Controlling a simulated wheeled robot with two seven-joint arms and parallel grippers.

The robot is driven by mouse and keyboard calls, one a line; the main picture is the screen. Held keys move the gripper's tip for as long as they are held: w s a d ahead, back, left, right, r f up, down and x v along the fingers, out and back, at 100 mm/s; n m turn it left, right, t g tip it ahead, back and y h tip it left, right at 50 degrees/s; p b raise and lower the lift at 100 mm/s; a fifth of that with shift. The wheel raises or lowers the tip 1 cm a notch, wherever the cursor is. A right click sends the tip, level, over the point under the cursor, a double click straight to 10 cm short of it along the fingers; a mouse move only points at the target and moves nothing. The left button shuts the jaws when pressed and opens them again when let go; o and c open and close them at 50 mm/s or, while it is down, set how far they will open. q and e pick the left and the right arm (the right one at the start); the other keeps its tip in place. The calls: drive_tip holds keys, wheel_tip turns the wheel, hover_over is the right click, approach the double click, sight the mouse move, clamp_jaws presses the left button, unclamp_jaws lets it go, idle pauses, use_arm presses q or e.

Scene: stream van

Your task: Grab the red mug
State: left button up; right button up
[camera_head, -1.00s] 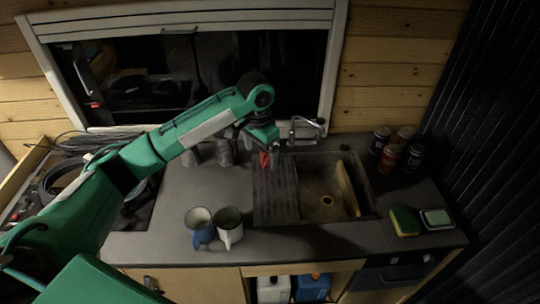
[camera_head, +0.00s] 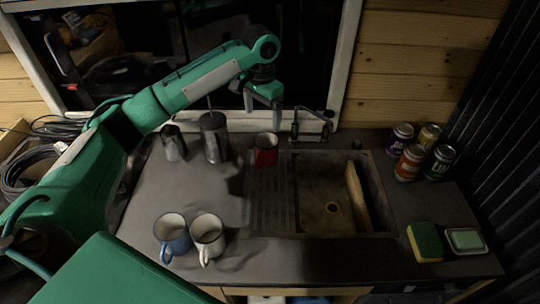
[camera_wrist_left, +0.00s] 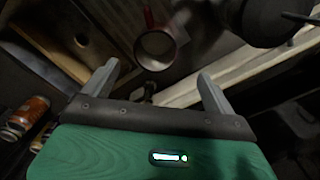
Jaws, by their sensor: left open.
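The red mug (camera_head: 265,151) stands upright at the back of the counter, by the left side of the sink's drainboard, in the head view. In the left wrist view the mug (camera_wrist_left: 157,48) shows its round rim from above, with its red handle pointing up in the picture. My left gripper (camera_head: 264,118) is open and empty, above and close behind the mug. In the wrist view its two fingers (camera_wrist_left: 158,86) are apart, and the mug lies beyond their tips, not between them. My right gripper is not in view.
A metal tap (camera_head: 311,125) stands just right of the mug, behind the sink (camera_head: 318,222). A metal canister (camera_head: 214,138) and a moka pot (camera_head: 173,142) stand to its left. Blue (camera_head: 172,237) and white (camera_head: 208,238) mugs are in front. Several cans (camera_head: 409,163) stand right.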

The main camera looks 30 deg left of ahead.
sight(265, 152)
use_arm(q)
drive_tip(key=f, duration=0.5)
drive_tip(key=f+p, duration=0.1)
drive_tip(key=f, duration=0.2)
drive_tip(key=shift+w+f, duration=0.25)
drive_tip(key=shift+f, duration=0.35)
drive_tip(key=shift+s+d+f+p, duration=0.1)
drive_tip(key=shift+d+f+p, duration=0.05)
drive_tip(key=shift+f+p, duration=0.3)
drive_tip(key=f, duration=0.2)
drive_tip(key=f+p, duration=0.1)
drive_tip(key=shift+s+d+f, duration=0.2)
drive_tip(key=shift+f, duration=0.6)
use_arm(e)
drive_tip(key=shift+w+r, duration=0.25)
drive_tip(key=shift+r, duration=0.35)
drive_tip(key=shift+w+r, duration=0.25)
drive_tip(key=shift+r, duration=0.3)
use_arm(q)
drive_tip(key=shift+c, duration=0.2)
